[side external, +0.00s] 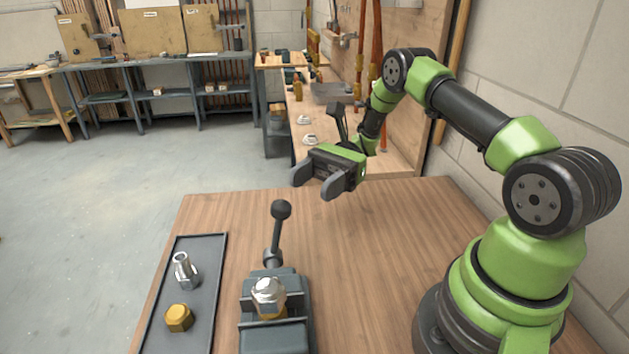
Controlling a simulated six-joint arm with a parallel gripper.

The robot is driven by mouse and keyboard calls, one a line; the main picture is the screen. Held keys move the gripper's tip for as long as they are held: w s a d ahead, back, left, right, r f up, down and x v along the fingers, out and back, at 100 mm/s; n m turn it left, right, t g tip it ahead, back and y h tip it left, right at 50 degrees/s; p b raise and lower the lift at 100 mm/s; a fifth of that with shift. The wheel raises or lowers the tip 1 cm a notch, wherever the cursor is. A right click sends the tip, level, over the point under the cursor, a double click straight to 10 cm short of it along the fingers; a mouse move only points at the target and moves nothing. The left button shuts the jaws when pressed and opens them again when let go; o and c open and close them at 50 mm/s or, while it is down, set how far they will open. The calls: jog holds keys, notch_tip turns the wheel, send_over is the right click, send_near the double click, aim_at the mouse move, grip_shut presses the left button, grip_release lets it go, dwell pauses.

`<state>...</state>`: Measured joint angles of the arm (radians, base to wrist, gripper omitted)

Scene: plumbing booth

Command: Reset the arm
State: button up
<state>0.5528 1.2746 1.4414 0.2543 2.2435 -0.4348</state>
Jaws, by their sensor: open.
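My gripper (316,184) is in the air above the far part of the wooden table (390,240). Its two dark fingers are apart, with nothing between them. It is beyond and above a dark vise-like fixture (275,338) with an upright ball-ended lever (279,228). A silver hex fitting (268,291) sits in the fixture, with a brass-coloured part (272,313) just below it. My gripper touches none of these.
A dark tray (205,270) at the table's left holds a silver threaded fitting (184,270) and a brass hex nut (179,317). The table between fixture and arm base is clear. A block wall (560,80) stands at right; workbenches (150,62) stand behind.

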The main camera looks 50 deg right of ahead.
jog(key=s+a+r+n+t+h, duration=0.2)
jog(key=s+r+n+t+h, duration=0.1)
jog(key=s+r+n+h, duration=0.4)
jog(key=s+a+r+n+t+h, duration=0.3)
jog(key=s+r+n+t+h, duration=0.1)
jog(key=s+r+n+h, duration=0.3)
jog(key=shift+s+r+h, duration=1)
jog(key=shift+s+r, duration=0.15)
jog(key=shift+r, duration=0.95)
